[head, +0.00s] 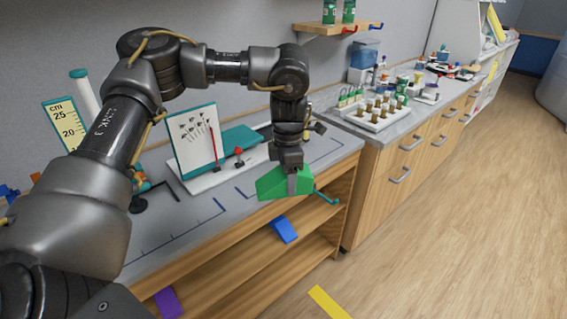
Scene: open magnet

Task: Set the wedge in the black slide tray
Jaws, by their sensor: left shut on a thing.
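My left gripper (293,181) is shut on a green wedge (270,187). The wedge hangs from the fingers in front of the near counter's front edge, above the open shelves. The fingers cover part of it. A dark, flat tray-like thing (451,70) with small items lies on the far counter. It is too small to tell if it is the black slide tray. My right gripper is out of view.
The near counter (180,226) has bare room at its front. A white board (195,137) stands on it behind my gripper. A white rack (371,118) with several brown-topped pieces is on the right counter. Blue (284,229) and purple (168,302) blocks lie on the lower shelves.

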